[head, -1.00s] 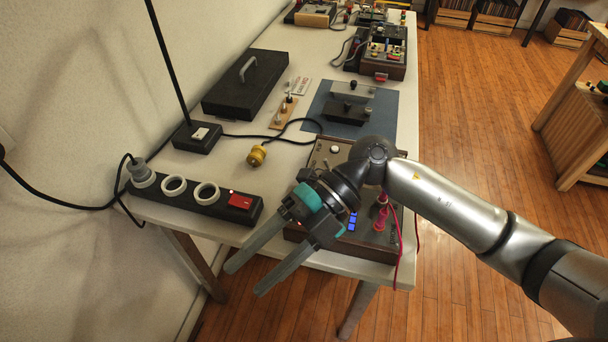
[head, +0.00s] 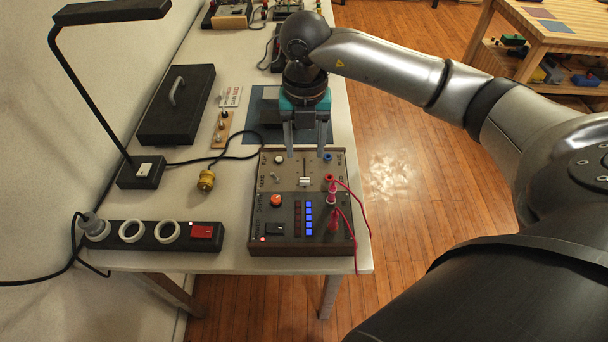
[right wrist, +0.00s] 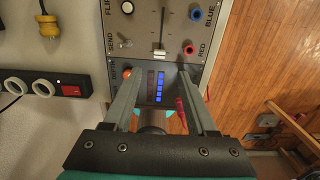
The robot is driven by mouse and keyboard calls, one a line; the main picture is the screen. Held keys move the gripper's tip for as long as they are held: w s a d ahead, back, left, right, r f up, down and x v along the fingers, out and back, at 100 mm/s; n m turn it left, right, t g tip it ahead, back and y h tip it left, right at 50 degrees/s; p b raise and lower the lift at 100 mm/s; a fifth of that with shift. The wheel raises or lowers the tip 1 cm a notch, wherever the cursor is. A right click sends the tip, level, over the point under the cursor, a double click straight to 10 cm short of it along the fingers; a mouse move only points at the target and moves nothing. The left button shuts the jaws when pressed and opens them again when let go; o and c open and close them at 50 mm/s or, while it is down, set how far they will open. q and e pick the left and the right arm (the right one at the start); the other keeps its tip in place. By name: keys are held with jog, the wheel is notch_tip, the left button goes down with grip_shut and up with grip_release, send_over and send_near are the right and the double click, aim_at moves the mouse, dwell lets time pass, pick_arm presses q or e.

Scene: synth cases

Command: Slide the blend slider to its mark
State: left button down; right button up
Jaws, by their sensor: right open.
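The brown control box (head: 262,241) with a grey upper panel stands at the near end of the table. The slider (head: 304,181) has a white cap in a dark straight slot running away from me; the cap is near the slot's near end. It also shows in the right wrist view (right wrist: 160,53). I cannot make out its mark. My right gripper (head: 305,152) points down, open and empty, by the far part of the box. In the right wrist view its fingers (right wrist: 159,72) are apart, with the slider cap seen beyond and between them. My left gripper is not in view.
The box also carries an orange knob (head: 276,200), a blue-lit display (head: 309,218), a toggle and pink plugs (head: 332,197) with leads over the right edge. A power strip (head: 153,236), lamp and yellow plug (head: 206,180) lie left. A blue mat (head: 256,103) lies beyond.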

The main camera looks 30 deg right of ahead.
aim_at(305, 180)
notch_tip(305, 180, down, 9)
jog(key=shift+f+b, duration=0.15)
jog(key=shift+b, duration=0.8)
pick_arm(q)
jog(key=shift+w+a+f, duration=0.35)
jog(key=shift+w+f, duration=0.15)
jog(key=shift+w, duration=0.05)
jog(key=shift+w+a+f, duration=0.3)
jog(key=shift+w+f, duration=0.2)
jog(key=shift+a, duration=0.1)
pick_arm(e)
jog(key=shift+c, duration=0.4)
grip_shut()
